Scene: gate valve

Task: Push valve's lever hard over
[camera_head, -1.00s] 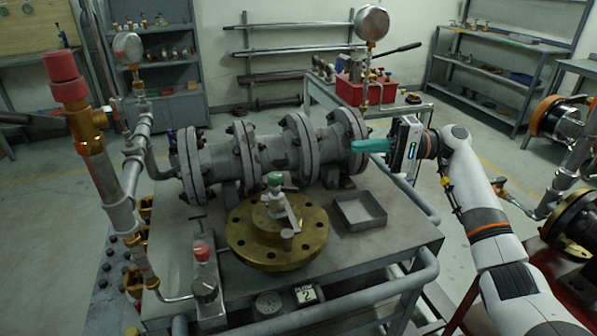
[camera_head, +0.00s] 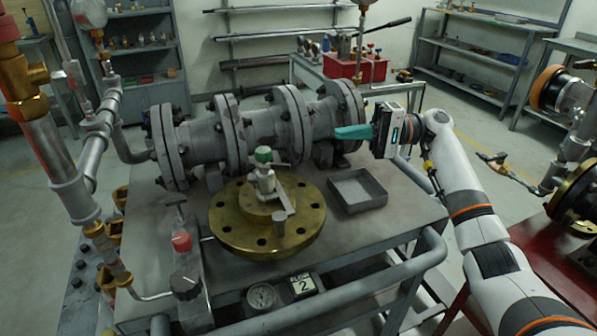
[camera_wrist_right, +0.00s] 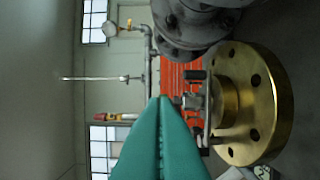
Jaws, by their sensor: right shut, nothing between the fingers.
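The valve (camera_head: 265,180) stands on a round brass flange (camera_head: 238,232) on the bench; it has a green top and a grey lever (camera_head: 279,200) that slants down toward the front right and ends in a short cylinder. In the right wrist view the brass flange (camera_wrist_right: 270,105) is at the right, with the lever (camera_wrist_right: 205,110) beside it. My right gripper (camera_head: 338,132) has teal fingers, shut and empty. It is in the air right of and behind the valve, in front of the pipe's right flange, clear of the lever. In the wrist view its fingertips (camera_wrist_right: 163,100) point ahead. My left gripper is not in view.
A grey flanged pipe (camera_head: 262,130) runs along the back of the bench. An open grey tray (camera_head: 358,205) sits right of the brass flange. A small valve with a red cap (camera_head: 181,243) and upright pipework (camera_head: 62,165) stand at the left.

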